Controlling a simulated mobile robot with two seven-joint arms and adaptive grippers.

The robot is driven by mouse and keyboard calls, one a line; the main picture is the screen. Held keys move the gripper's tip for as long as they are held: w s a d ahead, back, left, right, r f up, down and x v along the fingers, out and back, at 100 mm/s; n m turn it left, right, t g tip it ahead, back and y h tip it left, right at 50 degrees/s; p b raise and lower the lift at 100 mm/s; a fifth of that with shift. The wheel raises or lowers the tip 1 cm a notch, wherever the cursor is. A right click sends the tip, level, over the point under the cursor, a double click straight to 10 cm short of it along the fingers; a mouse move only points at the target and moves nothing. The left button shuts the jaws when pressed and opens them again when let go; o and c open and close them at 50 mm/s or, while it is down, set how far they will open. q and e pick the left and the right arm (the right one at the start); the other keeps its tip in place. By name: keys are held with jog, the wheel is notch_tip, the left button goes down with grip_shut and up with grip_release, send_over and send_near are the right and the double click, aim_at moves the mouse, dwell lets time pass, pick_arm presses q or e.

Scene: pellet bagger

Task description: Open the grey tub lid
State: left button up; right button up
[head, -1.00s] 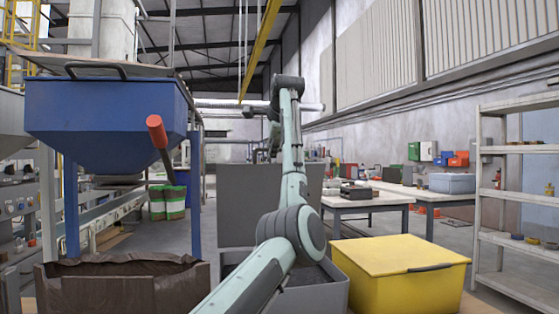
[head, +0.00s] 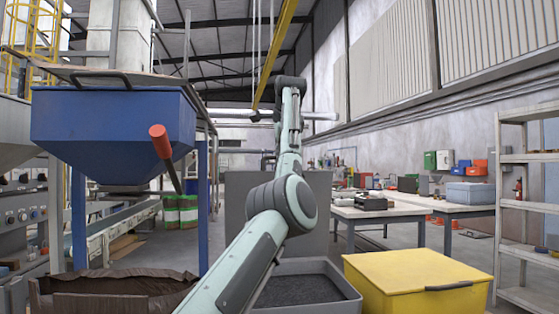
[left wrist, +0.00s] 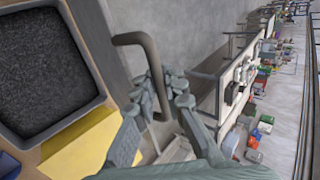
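The grey tub (head: 348,292) stands low in the middle, with dark pellets inside. Its grey lid (head: 245,218) stands up at the back of the tub, so the tub is open. The tub also shows in the left wrist view (left wrist: 98,92). My left arm reaches over the tub and up past the lid in the head view, where its gripper is hard to make out. In the left wrist view the left gripper (left wrist: 158,88) has its fingers shut around the bar of the lid handle (left wrist: 133,38). My right gripper is not in view.
A closed yellow tub (head: 415,275) stands to the right of the grey tub. A brown open sack (head: 110,295) is at the left, below a blue hopper (head: 112,120) with a red-gripped lever (head: 160,142). Shelves (head: 525,205) stand at far right.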

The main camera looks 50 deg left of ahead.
pick_arm(q)
jog(key=o, duration=0.4)
jog(key=v, duration=1.2)
jog(key=shift+w, duration=0.1)
